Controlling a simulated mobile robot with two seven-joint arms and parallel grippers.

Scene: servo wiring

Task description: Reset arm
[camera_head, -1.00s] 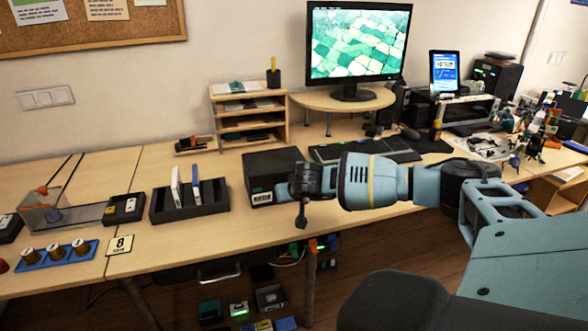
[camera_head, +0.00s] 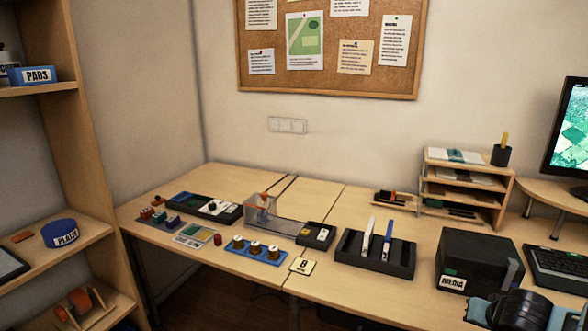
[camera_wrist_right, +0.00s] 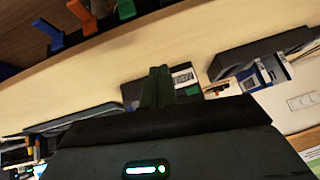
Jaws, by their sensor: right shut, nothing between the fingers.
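Past the fingers is a dark box with a white label (camera_wrist_right: 184,78) near the table's edge. My left gripper is in neither current view.
The table holds a dark rack with upright white and blue plates (camera_head: 375,255), a blue tray with several knobs (camera_head: 256,252) and a clear bin (camera_head: 262,208). A wooden shelf (camera_head: 75,240) stands at the left. A paper organizer (camera_head: 466,188) stands behind.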

